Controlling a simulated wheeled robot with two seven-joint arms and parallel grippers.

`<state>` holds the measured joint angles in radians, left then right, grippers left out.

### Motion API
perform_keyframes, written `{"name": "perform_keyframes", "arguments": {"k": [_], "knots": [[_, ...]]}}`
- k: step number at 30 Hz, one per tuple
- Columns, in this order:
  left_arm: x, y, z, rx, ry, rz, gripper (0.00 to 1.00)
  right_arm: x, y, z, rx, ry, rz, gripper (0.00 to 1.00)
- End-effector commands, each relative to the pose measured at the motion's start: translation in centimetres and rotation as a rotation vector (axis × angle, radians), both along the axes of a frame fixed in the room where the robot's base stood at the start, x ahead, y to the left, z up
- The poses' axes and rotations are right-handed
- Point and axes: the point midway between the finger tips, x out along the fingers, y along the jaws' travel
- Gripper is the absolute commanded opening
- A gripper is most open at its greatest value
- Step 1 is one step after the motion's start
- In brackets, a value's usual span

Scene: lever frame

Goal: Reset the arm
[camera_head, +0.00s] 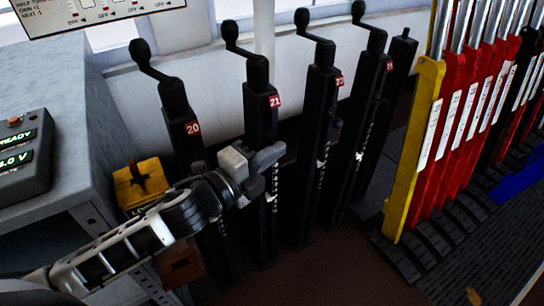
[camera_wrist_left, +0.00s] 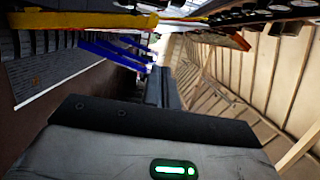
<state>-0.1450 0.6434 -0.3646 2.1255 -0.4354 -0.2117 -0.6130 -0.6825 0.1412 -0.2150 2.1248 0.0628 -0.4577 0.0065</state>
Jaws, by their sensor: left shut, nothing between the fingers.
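My left arm (camera_head: 125,245) comes in from the lower left in the head view and reaches up and right. Its left gripper (camera_head: 268,157) is shut and empty, in front of the black crank post labelled 21 (camera_head: 262,115). I cannot tell whether it touches the post. In the left wrist view the grey gripper body (camera_wrist_left: 130,155) with a green light fills the bottom. My right gripper is in neither view.
Black crank posts, one labelled 20 (camera_head: 180,118), stand in a row behind the gripper. A yellow lever (camera_head: 415,150) and red levers (camera_head: 455,140) stand at right. A grey cabinet (camera_head: 75,125) and a yellow box (camera_head: 140,185) are at left. Dark floor (camera_head: 330,275) shows in front.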

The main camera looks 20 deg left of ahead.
Motion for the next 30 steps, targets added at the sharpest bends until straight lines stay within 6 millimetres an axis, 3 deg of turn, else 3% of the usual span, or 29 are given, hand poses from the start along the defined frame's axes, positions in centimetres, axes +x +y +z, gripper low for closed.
{"name": "perform_keyframes", "arguments": {"k": [6, 14, 17, 19, 24, 27, 30], "knots": [[-2.7, -1.0, 1.2, 0.000, 0.001, 0.000, 0.00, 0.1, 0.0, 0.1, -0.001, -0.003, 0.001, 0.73], [-3.4, -1.1, 1.0, -0.029, 0.026, 0.010, 0.00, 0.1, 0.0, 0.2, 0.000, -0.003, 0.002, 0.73], [-4.2, -1.0, -2.0, -0.215, 0.183, 0.064, 0.00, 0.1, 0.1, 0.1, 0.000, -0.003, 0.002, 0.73], [-5.5, -0.9, -5.4, -0.437, 0.362, 0.141, 0.00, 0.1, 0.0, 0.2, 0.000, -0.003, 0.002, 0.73], [-10.4, -1.4, -13.6, -0.991, 0.770, 0.382, 0.00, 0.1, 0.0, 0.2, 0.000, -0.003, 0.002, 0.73], [-13.0, -2.0, -16.5, -1.219, 0.916, 0.499, 0.00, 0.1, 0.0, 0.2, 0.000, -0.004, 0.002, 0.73], [-14.5, -2.3, -17.9, -1.342, 0.988, 0.568, 0.00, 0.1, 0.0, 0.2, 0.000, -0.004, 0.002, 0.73]]}}
